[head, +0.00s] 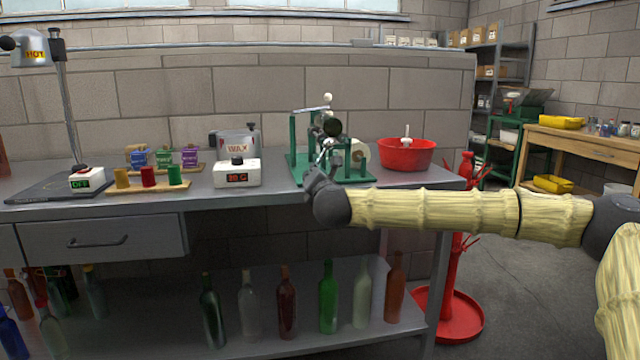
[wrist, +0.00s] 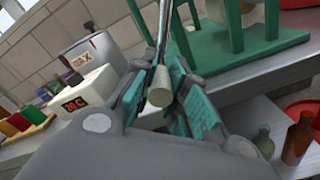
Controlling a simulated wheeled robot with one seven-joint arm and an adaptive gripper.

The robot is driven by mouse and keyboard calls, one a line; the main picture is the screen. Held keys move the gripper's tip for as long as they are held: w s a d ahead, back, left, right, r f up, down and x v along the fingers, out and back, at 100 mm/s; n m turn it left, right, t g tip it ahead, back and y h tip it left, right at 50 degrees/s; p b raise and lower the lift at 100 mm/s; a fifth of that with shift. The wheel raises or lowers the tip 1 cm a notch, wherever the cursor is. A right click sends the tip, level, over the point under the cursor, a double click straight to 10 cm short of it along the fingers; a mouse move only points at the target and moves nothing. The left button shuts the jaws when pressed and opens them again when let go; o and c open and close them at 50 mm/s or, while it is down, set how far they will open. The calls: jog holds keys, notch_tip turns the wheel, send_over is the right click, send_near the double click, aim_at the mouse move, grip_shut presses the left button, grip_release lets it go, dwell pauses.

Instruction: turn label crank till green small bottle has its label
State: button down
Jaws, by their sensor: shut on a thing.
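The labelling machine (head: 300,165) is a green frame standing on the workbench. A white label roll (head: 359,154) is at its right side, and a lever with a pale knob (head: 327,97) stands up at its top. A dark round end (head: 332,127) in the frame may be the green small bottle; I cannot see whether it bears a label. My gripper (head: 321,174) is at the front of the machine. In the wrist view, my gripper (wrist: 172,82) is shut on the pale cylindrical crank handle (wrist: 160,88), between its teal pads. A metal rod (wrist: 166,35) shows above the handle.
A wax pot (head: 238,143) and a temperature box (head: 237,174) stand left of the machine. A red bowl (head: 405,154) is at its right. Several bottles stand on the shelf (head: 270,345) below. A red rack (head: 455,290) stands by the bench's right end.

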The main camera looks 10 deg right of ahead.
jog(key=shift+a+r+b, duration=0.3)
jog(key=shift+a+r, duration=0.2)
jog(key=shift+a, duration=0.2)
jog(key=shift+a+r, duration=0.35)
jog(key=shift+a, duration=0.1)
jog(key=shift+b, duration=0.3)
jog(key=shift+m, duration=0.7)
jog(key=shift+a+r+b, duration=0.25)
jog(key=shift+a+r, duration=0.05)
jog(key=shift+r, duration=0.4)
jog(key=shift+a+r+b, duration=0.25)
jog(key=shift+r+b, duration=0.05)
jog(key=shift+r, duration=0.45)
jog(key=shift+a+r+b, duration=0.25)
jog(key=shift+a+r, duration=0.05)
jog(key=shift+r, duration=0.4)
jog(key=shift+a+r, duration=0.15)
jog(key=shift+a, duration=0.2)
jog(key=shift+f, duration=0.25)
